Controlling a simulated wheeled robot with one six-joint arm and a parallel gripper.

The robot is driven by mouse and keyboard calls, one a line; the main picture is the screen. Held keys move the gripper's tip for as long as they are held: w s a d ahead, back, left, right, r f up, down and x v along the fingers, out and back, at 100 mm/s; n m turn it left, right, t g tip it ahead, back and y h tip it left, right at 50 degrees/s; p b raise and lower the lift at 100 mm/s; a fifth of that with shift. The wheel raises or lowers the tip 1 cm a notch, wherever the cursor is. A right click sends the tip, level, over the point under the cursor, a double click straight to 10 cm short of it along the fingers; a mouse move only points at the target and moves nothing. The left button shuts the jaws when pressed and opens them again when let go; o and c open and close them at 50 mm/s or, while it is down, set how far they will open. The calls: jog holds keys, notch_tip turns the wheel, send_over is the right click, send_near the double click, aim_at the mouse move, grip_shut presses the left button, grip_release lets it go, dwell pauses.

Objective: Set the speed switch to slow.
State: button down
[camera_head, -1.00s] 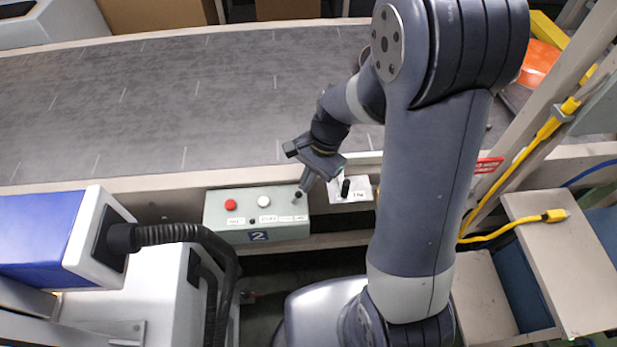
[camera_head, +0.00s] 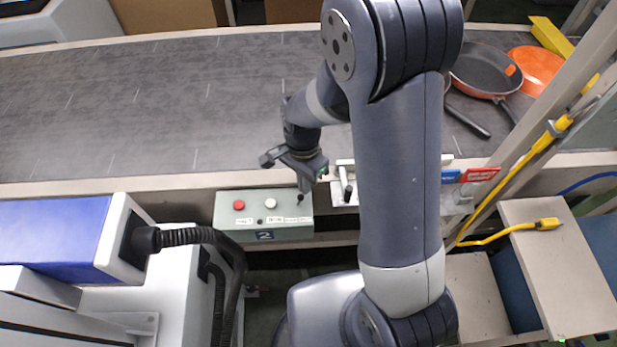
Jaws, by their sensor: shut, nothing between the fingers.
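The grey-green control box (camera_head: 226,222) is fixed to the near side of the conveyor, with a blue "2" plate on its front. On its top are a red button (camera_head: 238,205), a white button (camera_head: 271,203) and, at the right end, a small black switch knob (camera_head: 300,197). Small white labels lie in front of them, too small to read. My gripper (camera_head: 304,188) is shut and empty. It points down at the right end of the box, its tips close by the black knob. I cannot tell whether they touch it, or which setting the knob is at.
A lever with a black handle (camera_head: 347,193) stands just right of the box. The grey conveyor belt (camera_head: 150,110) is bare at left. Pans (camera_head: 487,72) sit at its right end. A blue and white machine (camera_head: 60,237) stands at left, and a yellow cable (camera_head: 500,237) hangs at right.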

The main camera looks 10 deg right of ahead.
jog(key=a+h, duration=0.2)
jog(key=h, duration=0.1)
jog(key=shift+d+r, duration=0.1)
jog(key=shift+r, duration=0.15)
jog(key=shift+r+p, duration=0.7)
